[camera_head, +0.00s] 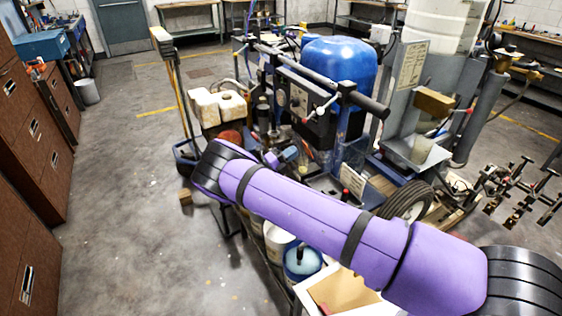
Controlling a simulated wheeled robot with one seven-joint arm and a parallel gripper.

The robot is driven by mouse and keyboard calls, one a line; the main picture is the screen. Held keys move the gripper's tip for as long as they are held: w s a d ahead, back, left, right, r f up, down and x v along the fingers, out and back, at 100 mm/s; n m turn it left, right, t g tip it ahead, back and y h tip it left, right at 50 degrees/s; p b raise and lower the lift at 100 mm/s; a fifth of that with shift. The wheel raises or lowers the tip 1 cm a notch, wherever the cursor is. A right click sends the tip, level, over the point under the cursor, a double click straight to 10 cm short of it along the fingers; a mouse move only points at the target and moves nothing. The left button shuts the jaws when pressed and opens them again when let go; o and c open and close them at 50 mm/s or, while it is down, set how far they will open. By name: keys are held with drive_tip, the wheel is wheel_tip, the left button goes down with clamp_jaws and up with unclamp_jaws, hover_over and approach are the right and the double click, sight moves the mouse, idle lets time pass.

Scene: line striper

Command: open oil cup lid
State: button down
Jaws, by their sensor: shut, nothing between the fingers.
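The line striper, with its large blue tank (345,65), black handlebar (330,85) and dark control box (305,110), stands in the middle of the head view. I cannot pick out the oil cup or its lid among the small, crowded parts of the machine. My purple arm reaches from the lower right up to a black joint left of the machine's lower part. It covers part of the machine's lower front. My gripper does not show clearly; the part of the arm beyond that joint is mostly hidden behind the purple link.
A black tire (406,203) and a metal rack with several clamps (522,190) are at the right. Pale jugs (218,105) sit at the machine's left. Buckets (302,262) and an open box (340,290) are below my arm. Brown cabinets (35,140) line the left; the floor between is clear.

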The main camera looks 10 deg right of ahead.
sight(305, 143)
drive_tip(key=shift+x, duration=1.55)
drive_tip(key=shift+w+d+r+g+y, duration=0.15)
drive_tip(key=shift+d+r+g+y, duration=0.25)
drive_tip(key=shift+y, duration=0.45)
drive_tip(key=shift+w+d+r+g+y, duration=0.15)
drive_tip(key=shift+d+y, duration=0.4)
drive_tip(key=shift+y, duration=0.25)
drive_tip(key=shift+w+d+r+g+y, duration=0.15)
drive_tip(key=shift+d+r+g+y, duration=0.25)
drive_tip(key=shift+y, duration=0.45)
drive_tip(key=shift+d+f, duration=0.1)
drive_tip(key=shift+d, duration=0.05)
